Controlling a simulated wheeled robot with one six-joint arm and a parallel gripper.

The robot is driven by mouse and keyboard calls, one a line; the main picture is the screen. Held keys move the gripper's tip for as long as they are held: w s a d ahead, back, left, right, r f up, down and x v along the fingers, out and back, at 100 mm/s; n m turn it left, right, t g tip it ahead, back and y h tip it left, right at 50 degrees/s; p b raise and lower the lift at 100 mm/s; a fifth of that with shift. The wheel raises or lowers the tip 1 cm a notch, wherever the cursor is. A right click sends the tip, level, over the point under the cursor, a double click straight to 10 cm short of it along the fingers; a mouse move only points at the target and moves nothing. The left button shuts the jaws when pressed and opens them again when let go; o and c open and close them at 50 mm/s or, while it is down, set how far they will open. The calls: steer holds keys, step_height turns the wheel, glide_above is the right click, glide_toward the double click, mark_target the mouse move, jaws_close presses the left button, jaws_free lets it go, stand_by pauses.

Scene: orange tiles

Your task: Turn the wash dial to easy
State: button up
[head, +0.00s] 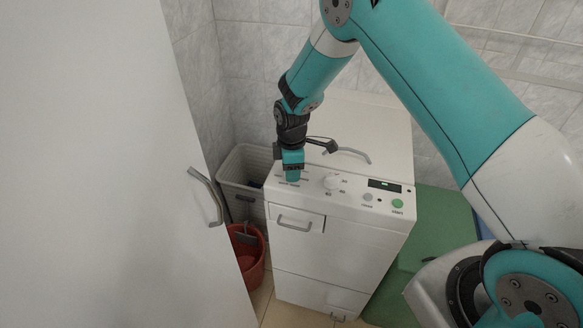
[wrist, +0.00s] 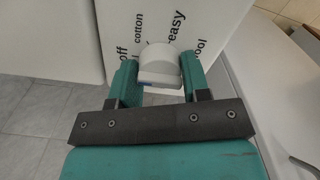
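In the wrist view the wash dial (wrist: 158,63) is a white knob on the white panel. My gripper (wrist: 159,64) has one teal finger on each side of it. The gap between the fingertips is about as wide as the knob, and I cannot tell whether they press on it. Black words off, cotton, easy (wrist: 174,26) and wool stand around the knob. I cannot tell which word the knob points to. In the head view my gripper (head: 291,178) points down at the left end of the washing machine's (head: 341,253) panel and hides this dial.
A second white knob (head: 332,182), a dark display (head: 384,185) and a green button (head: 397,203) lie to the right on the panel. A grey basket (head: 243,168) and a red bucket (head: 250,268) stand left. A white door with a handle (head: 207,197) fills the left side.

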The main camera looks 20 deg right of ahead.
steer(key=shift+m, duration=0.4)
steer(key=m+b, duration=0.2)
steer(key=m, duration=0.2)
steer(key=m+b, duration=0.1)
steer(key=m, duration=0.4)
steer(key=shift+b, duration=0.35)
steer(key=m+b, duration=0.1)
steer(key=m, duration=0.8)
steer(key=shift+w+m+b, duration=0.1)
steer(key=shift+m+b, duration=0.25)
steer(key=shift+m, duration=0.05)
steer(key=shift+r+m, duration=0.1)
steer(key=shift+m, duration=0.2)
steer(key=o, duration=0.9)
